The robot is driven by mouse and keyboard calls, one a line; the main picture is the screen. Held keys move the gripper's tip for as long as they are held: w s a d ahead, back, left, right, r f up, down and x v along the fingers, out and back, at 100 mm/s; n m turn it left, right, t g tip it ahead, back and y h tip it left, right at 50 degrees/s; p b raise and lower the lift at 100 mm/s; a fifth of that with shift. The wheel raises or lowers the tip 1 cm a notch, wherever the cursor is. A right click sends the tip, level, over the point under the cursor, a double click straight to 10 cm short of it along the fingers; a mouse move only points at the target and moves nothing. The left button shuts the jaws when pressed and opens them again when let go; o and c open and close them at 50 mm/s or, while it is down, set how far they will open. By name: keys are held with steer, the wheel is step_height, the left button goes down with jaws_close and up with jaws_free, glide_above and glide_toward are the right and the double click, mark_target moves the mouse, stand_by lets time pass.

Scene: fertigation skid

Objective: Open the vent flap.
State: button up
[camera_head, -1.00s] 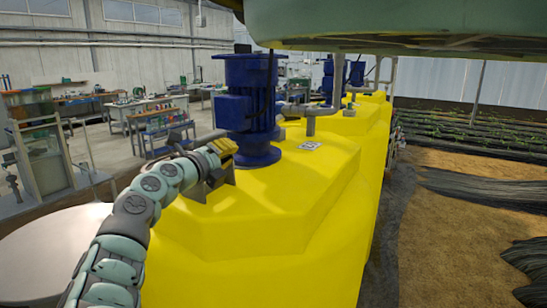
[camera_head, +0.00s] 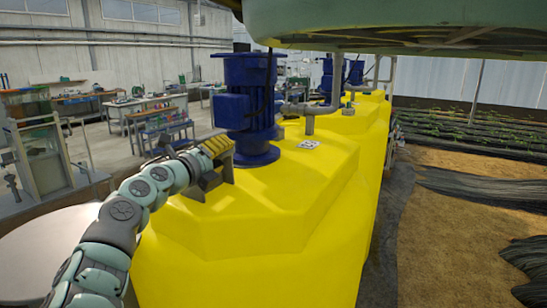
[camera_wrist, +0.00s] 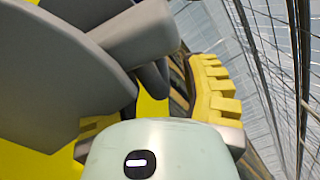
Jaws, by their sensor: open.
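In the head view my gripper (camera_head: 211,160) is at the top of the yellow tank (camera_head: 265,205), just left of the blue motor's foot. A yellow ribbed finger pad shows there and on the right of the wrist view (camera_wrist: 215,90). The gripper is open, with no object seen held between its fingers. A grey plate with a thick rounded bar, likely the vent flap (camera_wrist: 60,65), fills the left of the wrist view, close to the gripper. In the head view only small grey parts show beside the gripper. I cannot tell the flap's angle or whether the gripper touches it.
The blue motor (camera_head: 250,110) stands upright close right of my gripper. A grey pipe (camera_head: 310,115) rises behind it. A large pale green body overhangs the top right. Workbenches (camera_head: 160,125) stand far back left. The tank top toward the front is clear.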

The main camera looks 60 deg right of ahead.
steer(key=s+a, duration=0.1)
steer(key=a, duration=0.9)
steer(key=shift+f, duration=0.15)
